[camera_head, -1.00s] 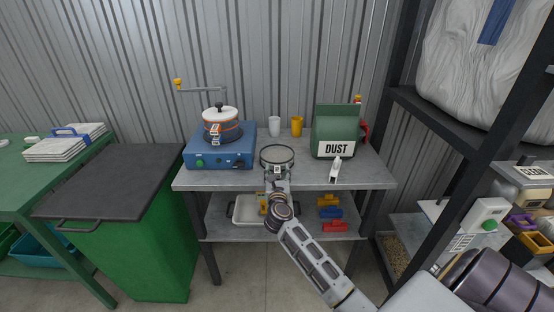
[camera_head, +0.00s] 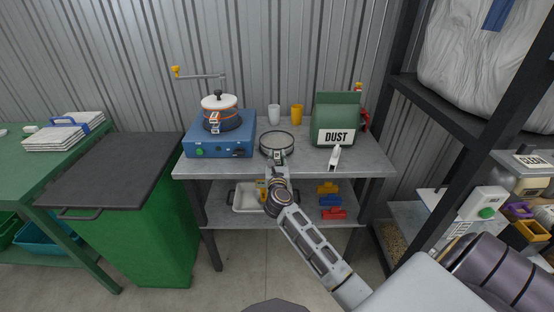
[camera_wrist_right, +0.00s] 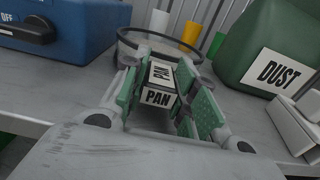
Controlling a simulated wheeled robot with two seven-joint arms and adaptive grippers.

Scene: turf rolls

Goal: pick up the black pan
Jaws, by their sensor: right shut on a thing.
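The black pan (camera_head: 277,144) is a round, shallow, dark-rimmed piece with a pale inside, over the middle of the grey table (camera_head: 300,168). Its rim also shows in the right wrist view (camera_wrist_right: 160,48). A block lettered "PAN" (camera_wrist_right: 158,98) faces the wrist camera. My right gripper (camera_head: 279,157) reaches in from the front and is shut on this block, with a green-padded finger on each side (camera_wrist_right: 160,85). I cannot tell whether the pan touches the tabletop. My left gripper is not in view.
A blue machine (camera_head: 220,138) with a stacked round vessel (camera_head: 221,115) stands left of the pan. White (camera_head: 274,114) and yellow (camera_head: 297,114) cups stand behind it. A green "DUST" container (camera_head: 337,117) and a small white object (camera_head: 335,157) are to the right.

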